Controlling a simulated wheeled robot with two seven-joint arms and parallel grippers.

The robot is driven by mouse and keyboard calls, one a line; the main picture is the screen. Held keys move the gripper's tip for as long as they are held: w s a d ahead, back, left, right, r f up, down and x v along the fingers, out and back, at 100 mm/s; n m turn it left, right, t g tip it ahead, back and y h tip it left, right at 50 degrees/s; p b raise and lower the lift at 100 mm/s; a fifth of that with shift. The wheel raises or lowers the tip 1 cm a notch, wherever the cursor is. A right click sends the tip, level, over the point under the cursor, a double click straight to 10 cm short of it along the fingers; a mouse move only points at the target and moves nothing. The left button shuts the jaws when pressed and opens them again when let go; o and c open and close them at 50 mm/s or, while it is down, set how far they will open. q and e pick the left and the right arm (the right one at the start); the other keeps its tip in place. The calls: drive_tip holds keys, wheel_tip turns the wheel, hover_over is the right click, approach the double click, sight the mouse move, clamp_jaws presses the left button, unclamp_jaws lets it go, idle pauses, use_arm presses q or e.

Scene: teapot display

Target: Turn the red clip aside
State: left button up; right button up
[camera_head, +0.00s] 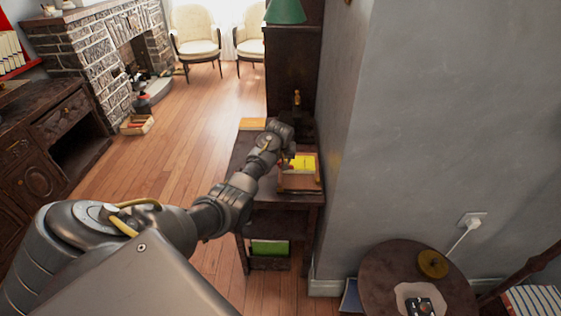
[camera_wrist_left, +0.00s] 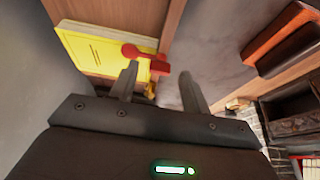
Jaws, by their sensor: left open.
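The red clip (camera_wrist_left: 131,51) shows in the left wrist view as a rounded red piece with a longer part to its right. It lies over the edge of a yellow panel (camera_wrist_left: 88,50). In the head view, a small bit of red (camera_head: 284,163) shows beside the yellow panel (camera_head: 304,163), partly hidden by my arm. My left gripper (camera_wrist_left: 159,73) is open, with nothing seen held between its fingers. Its left fingertip overlaps the lower part of the clip in the picture; I cannot tell whether they touch. My right gripper is not in view.
The yellow panel sits in a wooden frame on a dark side table (camera_head: 246,150) against the grey wall (camera_head: 450,100). A dark round table (camera_head: 376,285) stands at the lower right. The wooden floor (camera_head: 190,115) at the left is mostly clear.

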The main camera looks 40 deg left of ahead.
use_arm(q)
drive_tip(key=shift+w+f, duration=0.1)
drive_tip(key=shift+f, duration=0.3)
drive_tip(key=c, duration=1)
